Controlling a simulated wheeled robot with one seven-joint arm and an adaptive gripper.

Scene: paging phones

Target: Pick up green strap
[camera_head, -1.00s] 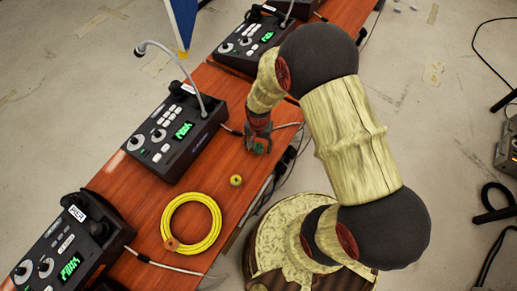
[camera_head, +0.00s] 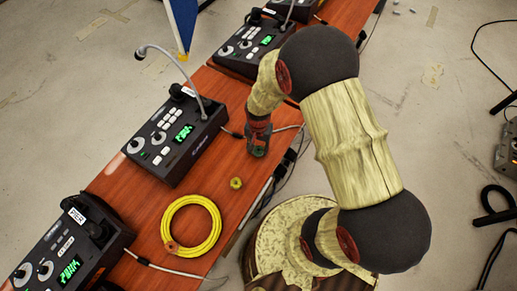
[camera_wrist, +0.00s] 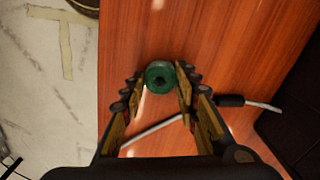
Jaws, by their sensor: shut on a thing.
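The green strap (camera_wrist: 160,77) is a small rolled ring with a dark centre, between the fingertips in the wrist view. My gripper (camera_wrist: 158,84) is shut on it, with one finger on each side. In the head view my gripper (camera_head: 258,149) points down over the right edge of the wooden table, and the strap shows only as a small green patch at its tips. I cannot tell whether the strap is still touching the table.
A small yellow roll (camera_head: 236,183) and a coiled yellow cable (camera_head: 191,226) lie on the table (camera_head: 150,215) nearby. A paging phone (camera_head: 175,135) with a gooseneck microphone stands to the left. A thin white cable (camera_wrist: 155,131) runs beneath my fingers.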

